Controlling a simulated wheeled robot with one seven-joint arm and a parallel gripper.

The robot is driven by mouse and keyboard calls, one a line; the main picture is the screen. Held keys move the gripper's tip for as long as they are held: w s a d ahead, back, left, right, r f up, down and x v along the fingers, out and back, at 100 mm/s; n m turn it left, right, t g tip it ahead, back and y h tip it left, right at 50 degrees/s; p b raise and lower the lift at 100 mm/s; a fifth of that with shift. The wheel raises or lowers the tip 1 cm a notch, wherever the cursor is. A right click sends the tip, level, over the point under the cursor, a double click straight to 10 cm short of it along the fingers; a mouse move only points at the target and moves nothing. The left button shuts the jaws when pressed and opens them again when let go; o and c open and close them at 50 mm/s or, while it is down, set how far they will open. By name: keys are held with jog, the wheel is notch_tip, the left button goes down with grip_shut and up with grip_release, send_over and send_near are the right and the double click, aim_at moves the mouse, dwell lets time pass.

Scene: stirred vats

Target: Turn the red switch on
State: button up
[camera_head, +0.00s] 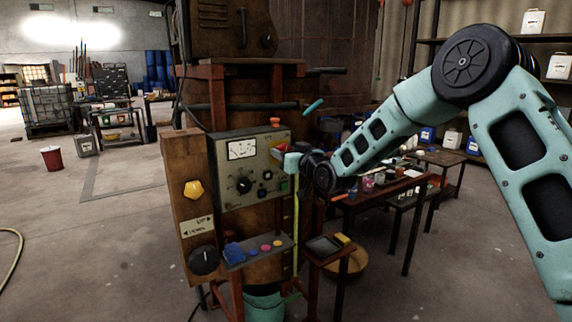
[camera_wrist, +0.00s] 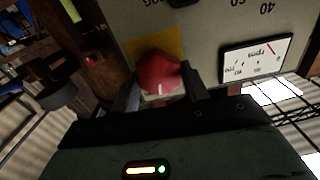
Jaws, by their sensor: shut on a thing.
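The red switch is a rounded red knob (camera_wrist: 160,72) on a yellow-orange plate, seen close up in the wrist view. It is on the grey control panel (camera_head: 226,190), to the right of the white meter (camera_head: 242,149) in the head view. My gripper (camera_wrist: 160,90) has one finger on each side of the red knob and is shut on it. In the head view my gripper (camera_head: 287,156) is at the panel's upper right and covers most of the switch. I cannot read the switch's position.
A red button (camera_head: 275,121) stands on top of the panel. A black dial (camera_head: 243,185) and small coloured buttons are lower on its face. Tables with clutter (camera_head: 405,180) stand right; open floor lies left.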

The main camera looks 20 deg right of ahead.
jog(key=shift+f+m+b, duration=0.2)
jog(key=shift+m+b, duration=1.7)
jog(key=shift+m, duration=1.3)
jog(key=o, duration=1)
jog(key=shift+d+r, duration=0.1)
jog(key=shift+s, duration=0.1)
jog(key=b+v, duration=0.3)
jog(key=v, duration=1.4)
